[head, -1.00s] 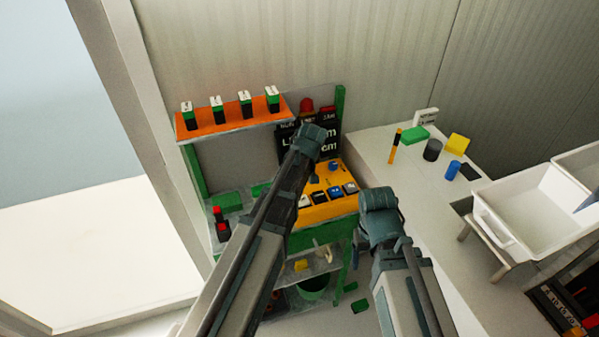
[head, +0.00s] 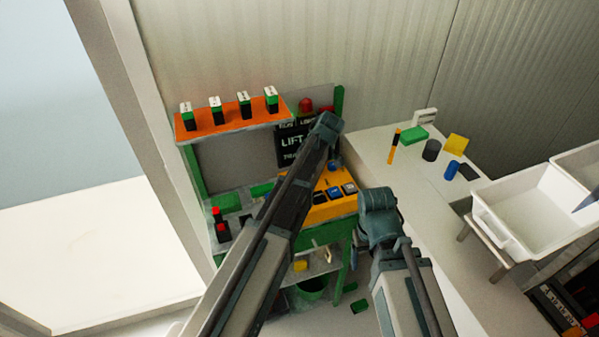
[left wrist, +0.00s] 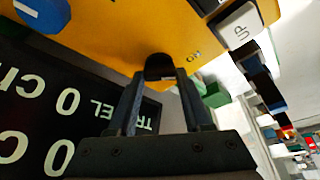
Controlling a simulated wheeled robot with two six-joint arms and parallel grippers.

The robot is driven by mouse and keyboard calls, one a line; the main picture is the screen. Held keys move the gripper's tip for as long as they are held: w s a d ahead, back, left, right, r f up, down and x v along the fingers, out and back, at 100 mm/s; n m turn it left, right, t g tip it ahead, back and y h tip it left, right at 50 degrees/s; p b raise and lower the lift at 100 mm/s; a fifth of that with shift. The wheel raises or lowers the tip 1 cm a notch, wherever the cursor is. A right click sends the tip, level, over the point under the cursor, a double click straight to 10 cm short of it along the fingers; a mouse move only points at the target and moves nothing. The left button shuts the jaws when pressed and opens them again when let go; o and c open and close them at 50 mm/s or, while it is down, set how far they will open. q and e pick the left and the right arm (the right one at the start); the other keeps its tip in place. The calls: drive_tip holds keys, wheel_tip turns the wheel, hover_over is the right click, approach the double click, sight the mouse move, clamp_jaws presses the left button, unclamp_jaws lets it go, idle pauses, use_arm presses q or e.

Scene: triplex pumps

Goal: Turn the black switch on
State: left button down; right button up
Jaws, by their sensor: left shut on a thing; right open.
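The black switch (left wrist: 159,66) is a small dark knob on the yellow-orange control panel (left wrist: 120,35), beside a printed "ON" label. In the left wrist view my left gripper (left wrist: 160,80) has its two fingers on either side of the knob, shut on it. In the head view my left arm reaches over the panel (head: 322,211) and hides the switch; the left gripper's fingertips are also hidden there. My right gripper (head: 377,200) is open and empty, in front of the panel's right end, with its fingertips not clearly seen.
A black display (head: 292,146) stands behind the panel. Blue and white buttons, one marked "UP" (left wrist: 240,32), sit near the switch. An orange shelf (head: 232,116) holds several green-black blocks. A white counter (head: 400,168) with small items and a white bin (head: 515,215) lie right.

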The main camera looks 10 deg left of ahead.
use_arm(q)
drive_tip(key=shift+w+n+g, duration=0.1)
drive_tip(key=shift+n+g, duration=0.3)
drive_tip(key=shift+n, duration=0.7)
drive_tip(key=shift+c, duration=1.6)
unclamp_jaws()
drive_tip(key=shift+r, duration=0.15)
drive_tip(key=p+v, duration=1.2)
drive_tip(key=v, duration=0.1)
drive_tip(key=shift+r+p, duration=0.2)
drive_tip(key=shift+p, duration=0.15)
